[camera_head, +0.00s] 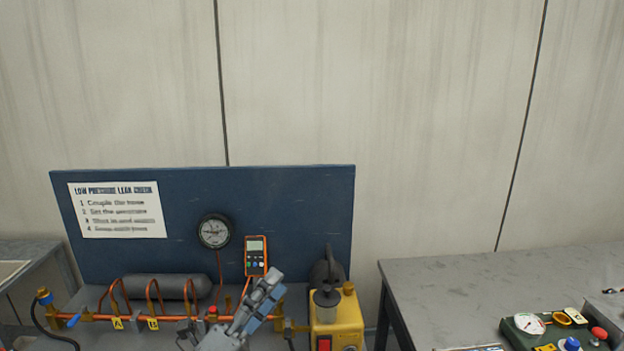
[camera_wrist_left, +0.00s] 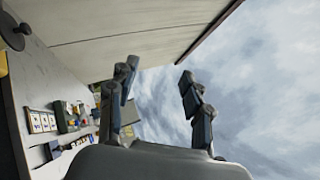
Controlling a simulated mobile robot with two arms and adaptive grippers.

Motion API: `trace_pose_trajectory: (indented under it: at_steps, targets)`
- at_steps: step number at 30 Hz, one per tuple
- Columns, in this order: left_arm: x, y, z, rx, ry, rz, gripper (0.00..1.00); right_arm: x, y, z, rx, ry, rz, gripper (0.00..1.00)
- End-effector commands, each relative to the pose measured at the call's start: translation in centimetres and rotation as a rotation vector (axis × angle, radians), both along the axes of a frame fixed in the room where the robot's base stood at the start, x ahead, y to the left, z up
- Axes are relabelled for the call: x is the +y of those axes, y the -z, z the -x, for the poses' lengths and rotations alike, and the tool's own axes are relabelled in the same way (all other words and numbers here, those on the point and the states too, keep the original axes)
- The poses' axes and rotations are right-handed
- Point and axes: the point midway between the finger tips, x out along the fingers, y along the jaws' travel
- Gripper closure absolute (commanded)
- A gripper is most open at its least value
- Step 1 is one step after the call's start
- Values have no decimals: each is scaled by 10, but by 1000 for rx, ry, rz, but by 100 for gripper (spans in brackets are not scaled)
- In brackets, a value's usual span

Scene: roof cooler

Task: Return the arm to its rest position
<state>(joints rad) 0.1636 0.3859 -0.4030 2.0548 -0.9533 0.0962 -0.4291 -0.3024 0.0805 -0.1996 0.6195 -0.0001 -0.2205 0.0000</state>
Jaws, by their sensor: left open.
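My left gripper (camera_head: 262,298) shows at the bottom middle of the head view, in front of the blue-backed test bench and just left of a yellow pump unit. In the left wrist view its two fingers (camera_wrist_left: 158,90) stand apart with nothing between them, and sky shows behind them. The gripper appears raised and tilted in the head view; I cannot tell its exact distance from the copper pipe behind it. My right gripper is not in either view.
A blue panel (camera_head: 290,210) carries a sheet (camera_head: 117,210), a gauge (camera_head: 214,231) and an orange meter (camera_head: 256,256). The yellow pump (camera_head: 336,322) stands close to my gripper. Copper pipes (camera_head: 102,317) run left. A grey table (camera_head: 450,290) at right holds a green device (camera_head: 530,340).

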Motion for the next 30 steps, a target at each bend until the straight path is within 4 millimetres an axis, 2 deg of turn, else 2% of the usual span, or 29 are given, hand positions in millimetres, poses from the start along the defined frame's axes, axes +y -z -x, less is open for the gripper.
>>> trace_pose_trajectory:
  at_steps: [1, 4, 7, 10, 12, 15, 18, 21, 27, 29, 30]
  targets:
    - [20, 10, -3, 112, -62, 127, 50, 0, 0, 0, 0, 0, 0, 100]
    - [63, 41, -8, 342, -191, 368, 50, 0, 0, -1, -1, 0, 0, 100]
    - [102, 89, -1, 583, -325, 592, 50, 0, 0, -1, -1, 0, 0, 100]
    - [131, 147, 23, 833, -463, 796, 50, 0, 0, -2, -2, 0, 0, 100]
    - [145, 189, 49, 1010, -565, 922, 50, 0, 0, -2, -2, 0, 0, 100]
    - [154, 239, 94, 1241, -700, 1068, 50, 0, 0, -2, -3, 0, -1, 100]
    - [154, 273, 137, 1422, -811, 1161, 50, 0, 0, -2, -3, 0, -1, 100]
    - [151, 295, 176, 1568, -904, 1224, 50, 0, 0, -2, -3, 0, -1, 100]
    - [141, 321, 248, 1813, -1066, 1301, 50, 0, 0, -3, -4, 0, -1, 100]
    - [138, 325, 268, 1880, -1111, 1315, 50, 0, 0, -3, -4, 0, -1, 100]
    - [137, 339, 266, 1886, -1119, 1313, 50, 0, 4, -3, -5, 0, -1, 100]
